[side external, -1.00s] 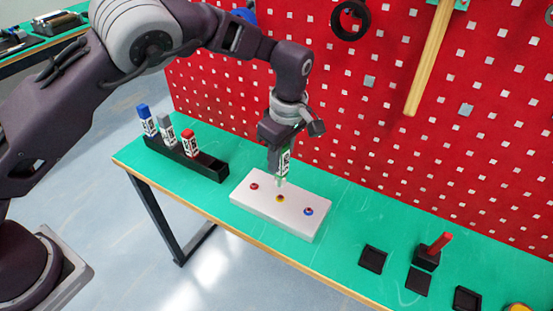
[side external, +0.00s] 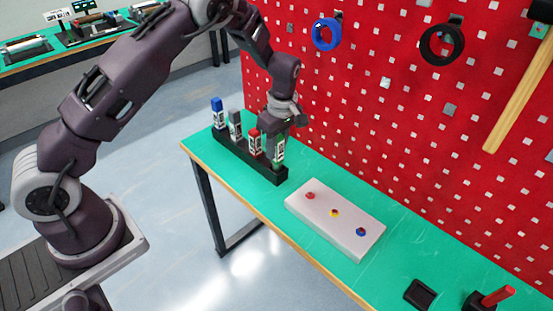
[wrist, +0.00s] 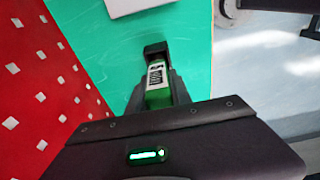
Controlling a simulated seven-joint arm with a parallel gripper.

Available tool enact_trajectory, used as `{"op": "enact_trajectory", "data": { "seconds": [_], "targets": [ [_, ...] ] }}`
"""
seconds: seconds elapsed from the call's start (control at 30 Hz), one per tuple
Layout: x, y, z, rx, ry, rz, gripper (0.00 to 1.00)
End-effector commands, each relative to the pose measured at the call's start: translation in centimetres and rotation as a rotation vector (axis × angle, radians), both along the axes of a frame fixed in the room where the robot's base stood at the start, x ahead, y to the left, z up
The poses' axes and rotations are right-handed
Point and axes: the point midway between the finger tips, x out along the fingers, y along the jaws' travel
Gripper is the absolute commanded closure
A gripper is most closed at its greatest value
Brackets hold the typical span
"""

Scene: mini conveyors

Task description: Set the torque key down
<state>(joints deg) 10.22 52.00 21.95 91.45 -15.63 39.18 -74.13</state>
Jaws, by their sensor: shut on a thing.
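The torque key (side external: 279,153) is the green-topped one with a white label and dark print. My gripper (side external: 278,138) is shut on it above the right end slot of the black rack (side external: 273,173). The key stands about upright and its lower end meets the rack; I cannot tell how deep it sits. In the wrist view the green key (wrist: 158,98) is between the fingers, with the black end of the rack (wrist: 155,50) just beyond it. Blue (side external: 217,112), grey (side external: 235,125) and red (side external: 254,142) keys stand in the other slots.
The red pegboard (side external: 400,120) rises behind. A small black tray (side external: 419,293) is at the front right.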

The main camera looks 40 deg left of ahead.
Motion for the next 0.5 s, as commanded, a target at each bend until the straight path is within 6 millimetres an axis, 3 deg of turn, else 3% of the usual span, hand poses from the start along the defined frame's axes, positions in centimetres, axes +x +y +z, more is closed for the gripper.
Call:
{"op": "enact_trajectory", "data": {
  "seconds": [0.17,0.5],
  "targets": [
    [-0.1,0.0,-3.1,-0.001,0.003,0.000,1.00],
    [0.0,0.0,-3.5,0.000,0.001,0.000,1.00]
  ]
}}
